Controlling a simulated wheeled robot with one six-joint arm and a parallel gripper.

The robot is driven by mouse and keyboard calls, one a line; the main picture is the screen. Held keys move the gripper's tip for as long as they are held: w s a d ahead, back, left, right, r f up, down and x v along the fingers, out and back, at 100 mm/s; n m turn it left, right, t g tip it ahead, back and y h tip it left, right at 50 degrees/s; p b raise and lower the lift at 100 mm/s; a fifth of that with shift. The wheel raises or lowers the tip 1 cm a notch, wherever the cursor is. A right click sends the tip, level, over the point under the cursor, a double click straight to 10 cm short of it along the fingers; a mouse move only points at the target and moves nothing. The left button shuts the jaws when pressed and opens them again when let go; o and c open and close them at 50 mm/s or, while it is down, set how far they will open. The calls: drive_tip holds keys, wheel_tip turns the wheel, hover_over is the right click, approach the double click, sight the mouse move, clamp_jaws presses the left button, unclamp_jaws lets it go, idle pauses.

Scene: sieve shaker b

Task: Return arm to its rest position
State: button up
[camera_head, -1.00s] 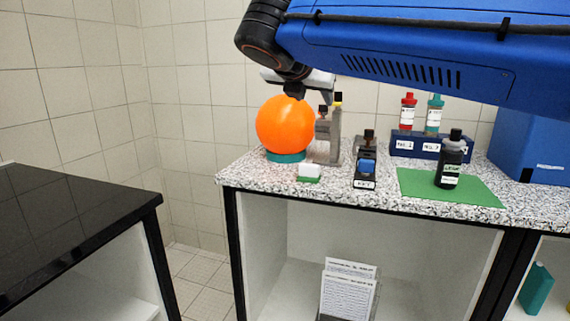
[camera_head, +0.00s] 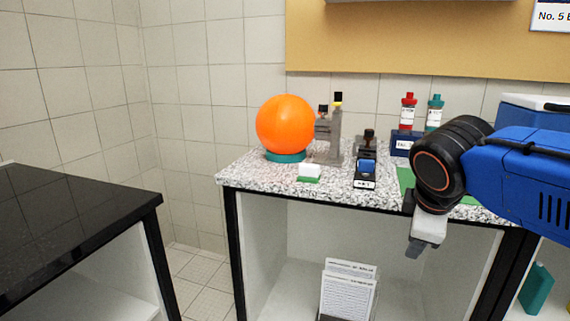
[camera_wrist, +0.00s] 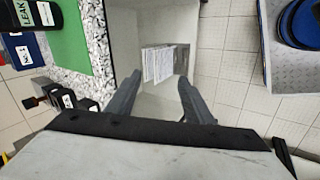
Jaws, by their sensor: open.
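My blue arm reaches in from the right in the head view, with my gripper (camera_head: 416,247) hanging in front of the counter's front edge, over the open shelf. In the wrist view my gripper (camera_wrist: 156,98) shows two dark fingers spread apart with nothing between them. Beyond the fingers is the white shelf inside with a stack of printed papers (camera_wrist: 165,64). My arm hides most of the green mat (camera_head: 404,180) and the right part of the counter in the head view.
The speckled counter (camera_head: 240,176) holds an orange ball (camera_head: 285,124) on a teal ring, grey stands, a small black device (camera_head: 365,172) and red and teal bottles (camera_head: 408,110). A black table (camera_head: 70,225) stands at left. Floor between them is clear.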

drive_tip(key=s+d+f+m+g+y, duration=0.1)
drive_tip(key=s+d+f+m+y, duration=0.1)
drive_tip(key=s+f+m, duration=0.9)
wheel_tip(320, 180, down, 3)
drive_tip(key=shift+s+f+m, duration=0.15)
drive_tip(key=shift+s+m, duration=0.2)
drive_tip(key=shift+m, duration=0.35)
drive_tip(key=shift+c, duration=0.2)
